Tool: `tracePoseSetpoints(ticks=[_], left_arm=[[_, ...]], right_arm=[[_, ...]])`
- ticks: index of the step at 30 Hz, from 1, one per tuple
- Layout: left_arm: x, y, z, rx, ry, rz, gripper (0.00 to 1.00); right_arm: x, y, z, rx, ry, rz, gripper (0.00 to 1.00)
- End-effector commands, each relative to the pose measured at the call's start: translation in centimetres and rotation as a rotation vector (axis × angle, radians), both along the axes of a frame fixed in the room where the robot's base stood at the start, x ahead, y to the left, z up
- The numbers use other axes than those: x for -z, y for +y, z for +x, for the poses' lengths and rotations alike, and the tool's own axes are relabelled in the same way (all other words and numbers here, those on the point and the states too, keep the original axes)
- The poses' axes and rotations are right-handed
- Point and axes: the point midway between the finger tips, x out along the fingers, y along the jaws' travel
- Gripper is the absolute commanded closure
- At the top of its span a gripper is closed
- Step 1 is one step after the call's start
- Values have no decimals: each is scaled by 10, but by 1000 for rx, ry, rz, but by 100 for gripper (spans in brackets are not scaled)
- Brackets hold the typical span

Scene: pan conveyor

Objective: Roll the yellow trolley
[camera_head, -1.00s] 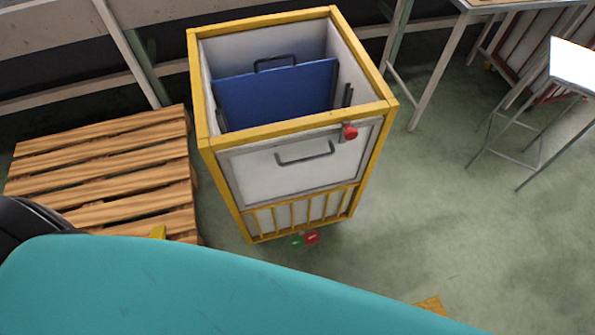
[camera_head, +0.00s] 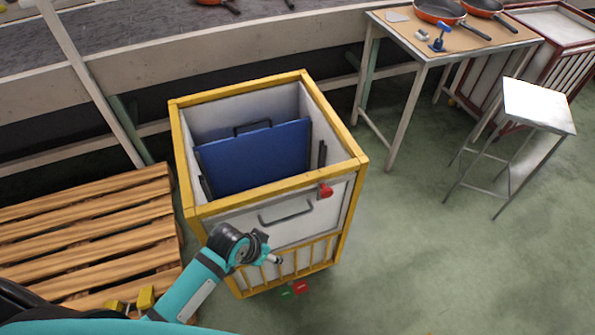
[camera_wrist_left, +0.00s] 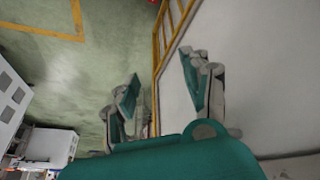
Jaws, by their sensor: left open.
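The yellow trolley (camera_head: 181,157) is a tall white box with a yellow frame, standing on the floor in the middle of the head view. A blue panel with a dark handle stands inside it. Its front has a grey bar handle (camera_head: 286,214) and a red knob (camera_head: 325,191). My left gripper (camera_head: 272,259) is in front of the lower left of the trolley's front, below the bar handle. In the left wrist view the open fingers (camera_wrist_left: 165,88) are apart, with the trolley's white panel (camera_wrist_left: 270,70) at right; contact cannot be told. My right gripper is not in view.
A wooden pallet (camera_head: 90,233) lies left of the trolley. Behind is a conveyor (camera_head: 230,55). At the back right are a table (camera_head: 470,48) with pans, a red-framed trolley (camera_head: 565,22) and a metal stool (camera_head: 538,105). The floor right of the trolley is clear.

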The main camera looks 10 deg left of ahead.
Motion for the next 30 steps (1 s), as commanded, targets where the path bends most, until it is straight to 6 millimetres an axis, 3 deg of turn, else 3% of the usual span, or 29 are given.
tracePoseSetpoints(ticks=[1, 5, 11, 18, 24, 30], left_arm=[[-25, -5, 2, 22, -16, -7, 52], [-70, -15, 0, 71, -37, -19, 52], [-106, -31, 42, 203, -84, -43, 52], [-169, -39, 80, 385, -115, -36, 52], [-242, -18, 105, 536, -95, 25, 52], [-293, 8, 110, 597, -48, 65, 52]], right_arm=[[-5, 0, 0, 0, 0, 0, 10], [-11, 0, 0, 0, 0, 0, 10], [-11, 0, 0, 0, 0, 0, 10], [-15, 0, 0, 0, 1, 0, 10], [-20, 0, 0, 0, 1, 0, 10], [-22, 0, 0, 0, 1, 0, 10]])
